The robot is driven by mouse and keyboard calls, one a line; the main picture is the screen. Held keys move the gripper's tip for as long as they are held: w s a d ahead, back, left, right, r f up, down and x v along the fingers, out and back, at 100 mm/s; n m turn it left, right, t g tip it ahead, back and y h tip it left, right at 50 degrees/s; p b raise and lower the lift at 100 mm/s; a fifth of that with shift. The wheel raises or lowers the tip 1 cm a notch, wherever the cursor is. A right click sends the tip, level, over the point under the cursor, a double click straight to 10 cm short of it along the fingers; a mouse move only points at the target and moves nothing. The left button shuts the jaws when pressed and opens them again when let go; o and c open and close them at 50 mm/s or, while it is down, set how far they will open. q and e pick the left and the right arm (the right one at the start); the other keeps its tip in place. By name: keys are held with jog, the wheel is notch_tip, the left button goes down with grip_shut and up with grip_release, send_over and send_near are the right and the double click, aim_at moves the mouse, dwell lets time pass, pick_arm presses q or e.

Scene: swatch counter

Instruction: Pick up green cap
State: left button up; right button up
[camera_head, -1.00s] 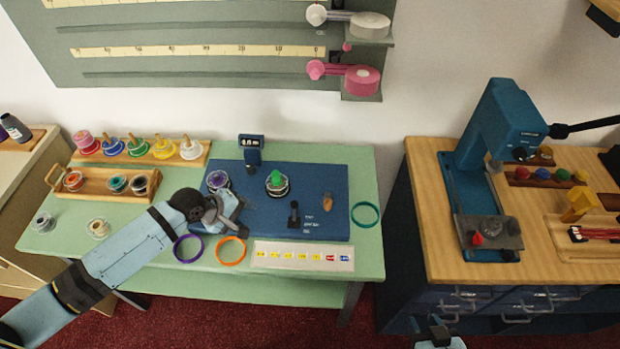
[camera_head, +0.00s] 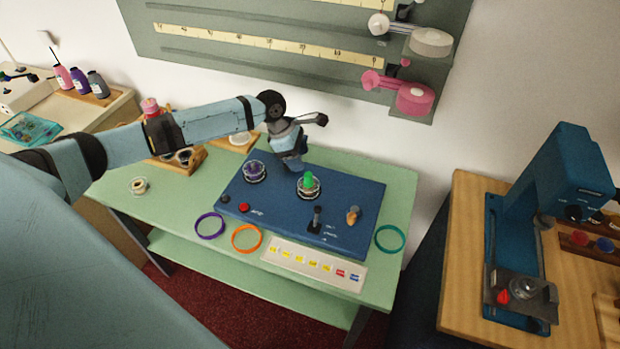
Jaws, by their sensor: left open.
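The green cap (camera_head: 308,181) sits on top of a small round clear holder on the blue board (camera_head: 270,218), right of the board's middle. My left gripper (camera_head: 307,144) is open and empty. It hangs behind the board's back edge, above and a little behind the cap in the picture, apart from it. One finger points right and the other points down toward the board. My right gripper is not in view.
A similar holder with a purple piece (camera_head: 254,171) stands left of the cap. A black post (camera_head: 316,220) and a tan piece (camera_head: 352,215) stand in front. Purple (camera_head: 209,226), orange (camera_head: 246,238) and teal (camera_head: 390,238) rings lie on the green table (camera_head: 150,205).

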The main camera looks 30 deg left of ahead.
aim_at(308, 174)
pick_arm(q)
jog(key=x, duration=0.2)
jog(key=shift+w+d+f, duration=0.1)
jog(key=shift+d+f, duration=0.1)
jog(key=shift+f, duration=0.05)
jog(key=x, duration=0.5)
jog(key=shift+a+f+p, duration=0.15)
jog(key=shift+f+p, duration=0.05)
jog(key=shift+p, duration=0.15)
grip_shut()
jog(key=shift+r, duration=0.15)
